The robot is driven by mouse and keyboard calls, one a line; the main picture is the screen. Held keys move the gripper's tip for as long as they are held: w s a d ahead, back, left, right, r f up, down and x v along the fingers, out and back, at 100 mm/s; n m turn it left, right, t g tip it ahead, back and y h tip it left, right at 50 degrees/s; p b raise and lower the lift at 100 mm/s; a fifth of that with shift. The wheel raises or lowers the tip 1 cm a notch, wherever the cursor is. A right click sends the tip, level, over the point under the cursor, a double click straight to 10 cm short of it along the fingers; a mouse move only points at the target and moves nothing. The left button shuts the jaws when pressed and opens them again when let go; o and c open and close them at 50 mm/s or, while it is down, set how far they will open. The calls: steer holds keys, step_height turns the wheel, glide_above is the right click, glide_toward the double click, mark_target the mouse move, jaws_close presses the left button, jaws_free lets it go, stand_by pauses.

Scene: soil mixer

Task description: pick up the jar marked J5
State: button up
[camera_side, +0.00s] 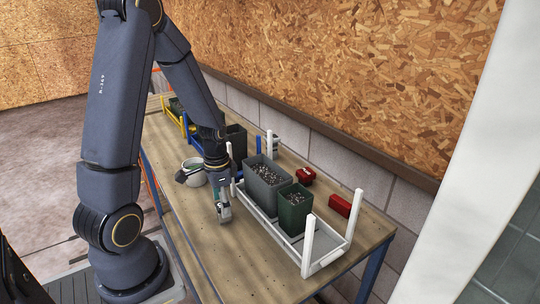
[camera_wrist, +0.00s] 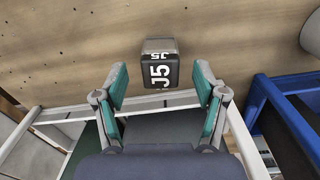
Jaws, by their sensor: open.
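The jar marked J5 (camera_wrist: 160,72) shows in the wrist view with a dark lid bearing white "J5" lettering and a grey body. It stands on the wooden table. In the side view the jar (camera_side: 225,213) is small, low at the tip of my gripper (camera_side: 221,196), and partly hidden by it. My gripper (camera_wrist: 161,80) is open, with one teal-padded finger to the left and one to the right of the jar in the wrist view. Gaps show on both sides, so neither finger touches it. I cannot tell how far down the fingers reach beside it.
A white rack (camera_side: 330,259) holding a grey bin (camera_side: 269,190) and a green bin (camera_side: 294,214) of granular material stands close right of the gripper. Red boxes (camera_side: 340,205) lie behind it. A pale pot (camera_side: 192,174) stands left. The table's front (camera_side: 215,250) is clear.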

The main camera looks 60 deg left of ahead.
step_height(320, 180, down, 4)
steer(key=shift+r, duration=0.1)
steer(key=c, duration=1.3)
steer(key=shift+o, duration=0.2)
steer(key=shift+r, duration=0.1)
